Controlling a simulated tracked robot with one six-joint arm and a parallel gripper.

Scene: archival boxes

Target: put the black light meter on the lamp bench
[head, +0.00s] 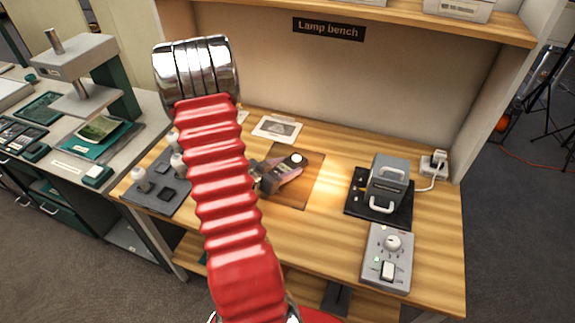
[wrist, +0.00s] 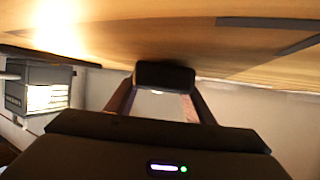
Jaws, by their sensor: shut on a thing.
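The lamp bench (head: 330,225) is a wooden bench under a sign with its name. My gripper (head: 284,172) is over its middle, at a darker brown square. It is shut on the black light meter (head: 292,162), a small dark body with a white round dome. In the wrist view the meter's dark end (wrist: 164,74) sits between the two fingers of my gripper (wrist: 160,100), close against the wooden surface (wrist: 130,35). I cannot tell whether it touches the wood. My red arm hides part of the bench's left side.
A grey lamp housing (head: 388,178) on a black base and a grey control box (head: 377,272) with a knob stand at the right. A printed card (head: 277,129) lies behind the gripper. The front middle is clear.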

